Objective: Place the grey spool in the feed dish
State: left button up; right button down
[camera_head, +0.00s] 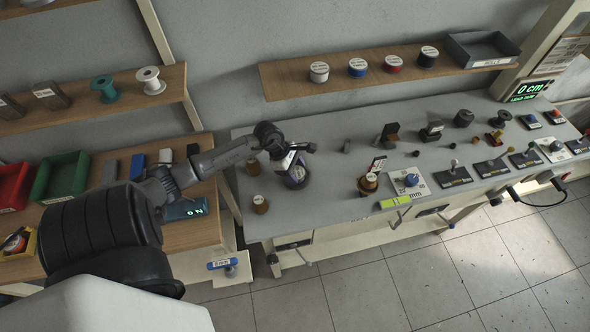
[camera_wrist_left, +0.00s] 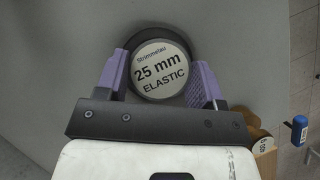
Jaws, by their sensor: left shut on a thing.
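My left gripper (camera_head: 290,158) is over the left part of the grey bench, pointing down. In the left wrist view its two purple fingers (camera_wrist_left: 163,84) are shut on a round spool (camera_wrist_left: 160,70), one finger on each side. The spool's pale top label reads "25 mm ELASTIC". In the head view the gripper partly hides the spool, and a dark round shape (camera_head: 296,181) shows below the fingers. A dark rim also shows around the spool in the wrist view. I cannot tell whether this is the feed dish or the spool's own edge. My right gripper is out of view.
Labelled spools (camera_head: 319,72) line the shelf above. The bench between the gripper and the stack is clear.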

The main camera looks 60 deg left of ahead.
pick_arm(q)
jog(key=shift+a, duration=0.1)
jog(key=o, duration=1)
jog(key=shift+r, duration=0.1)
